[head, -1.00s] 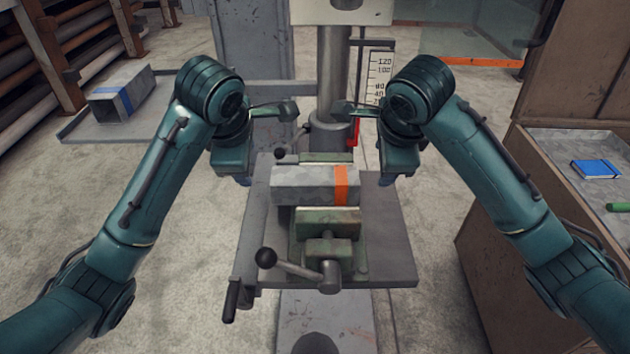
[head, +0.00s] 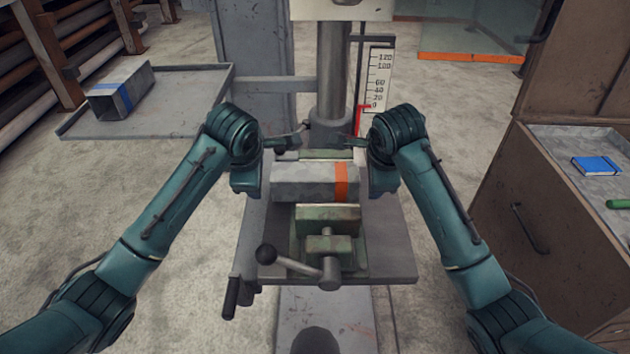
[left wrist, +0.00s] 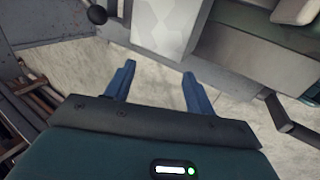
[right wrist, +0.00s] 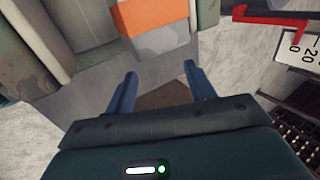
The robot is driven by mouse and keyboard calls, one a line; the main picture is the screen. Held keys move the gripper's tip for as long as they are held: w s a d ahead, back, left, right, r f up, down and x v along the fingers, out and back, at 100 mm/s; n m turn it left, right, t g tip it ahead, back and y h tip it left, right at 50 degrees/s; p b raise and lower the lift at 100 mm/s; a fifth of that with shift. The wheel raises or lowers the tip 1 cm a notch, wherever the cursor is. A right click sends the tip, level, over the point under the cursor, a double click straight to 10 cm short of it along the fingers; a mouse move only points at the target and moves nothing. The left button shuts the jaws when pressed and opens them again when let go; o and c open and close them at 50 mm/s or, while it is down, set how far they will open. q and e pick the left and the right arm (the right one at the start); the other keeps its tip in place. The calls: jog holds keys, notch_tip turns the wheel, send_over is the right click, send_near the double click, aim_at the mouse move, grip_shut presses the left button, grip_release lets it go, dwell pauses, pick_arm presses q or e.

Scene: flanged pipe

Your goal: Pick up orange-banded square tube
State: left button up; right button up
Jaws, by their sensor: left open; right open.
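The orange-banded square tube (head: 305,183) lies crosswise in the green vise (head: 327,220) on the drill press table; its orange band (head: 341,182) is near its right end. My left gripper (head: 248,188) is at the tube's left end, and my right gripper (head: 382,185) is at its right end. In the left wrist view the open blue fingers (left wrist: 155,85) point at the tube's grey end (left wrist: 160,28), apart from it. In the right wrist view the open fingers (right wrist: 160,85) face the tube's end just past the orange band (right wrist: 150,14). Both grippers are empty.
The press column (head: 332,75) and a scale (head: 377,75) stand behind the vise. The vise handle (head: 290,262) sticks out in front. A blue-banded tube (head: 121,92) lies on a tray at the left. A blue book (head: 597,167) lies in a tray on the right cabinet.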

jog(key=x, duration=0.4)
jog(key=shift+f, duration=0.1)
jog(key=shift+a, duration=0.45)
pick_arm(q)
jog(key=f, duration=0.1)
jog(key=w+d+f, duration=0.1)
jog(key=f, duration=0.1)
jog(key=shift+w+d+f, duration=0.25)
jog(key=shift+w, duration=0.15)
pick_arm(e)
jog(key=shift+a, duration=0.3)
